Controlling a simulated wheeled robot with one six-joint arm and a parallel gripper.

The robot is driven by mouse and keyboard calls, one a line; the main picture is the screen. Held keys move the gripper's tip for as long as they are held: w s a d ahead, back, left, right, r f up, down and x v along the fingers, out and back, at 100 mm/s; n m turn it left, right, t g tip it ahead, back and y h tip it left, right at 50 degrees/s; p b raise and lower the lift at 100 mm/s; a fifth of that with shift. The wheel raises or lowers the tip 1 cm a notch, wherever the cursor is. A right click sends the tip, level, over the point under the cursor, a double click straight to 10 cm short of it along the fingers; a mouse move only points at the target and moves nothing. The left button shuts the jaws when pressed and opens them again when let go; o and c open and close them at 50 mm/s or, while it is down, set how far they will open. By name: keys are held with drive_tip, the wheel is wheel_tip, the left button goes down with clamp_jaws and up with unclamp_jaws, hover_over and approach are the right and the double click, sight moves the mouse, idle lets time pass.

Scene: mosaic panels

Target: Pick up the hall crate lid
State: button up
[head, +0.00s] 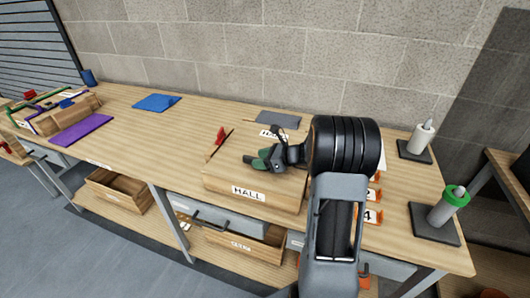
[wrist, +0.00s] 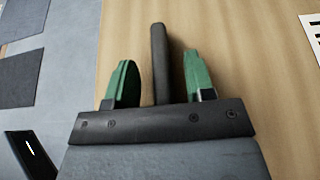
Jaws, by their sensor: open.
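The hall crate (head: 249,194) is a wooden box labelled HALL near the front of the workbench. Its top looks flat and wooden, partly covered by my arm; I cannot make out the lid's edges. My gripper (head: 258,160) is open just over this top, its green fingers pointing left. In the wrist view, my gripper (wrist: 157,85) has a dark upright bar (wrist: 160,60) between its spread fingers, with gaps on both sides. It looks like a handle, but I cannot tell what it belongs to. Wood lies behind it.
A red-tipped thing (head: 220,136) stands just behind the crate. A dark grey mat (head: 278,118) lies farther back. Right of my arm are a white bottle (head: 421,138) and a green-topped bottle (head: 448,205) on dark pads. Blue (head: 156,102) and purple (head: 82,130) sheets lie left, with clear bench between.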

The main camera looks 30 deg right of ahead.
drive_tip(key=shift+c, duration=0.5)
clamp_jaws()
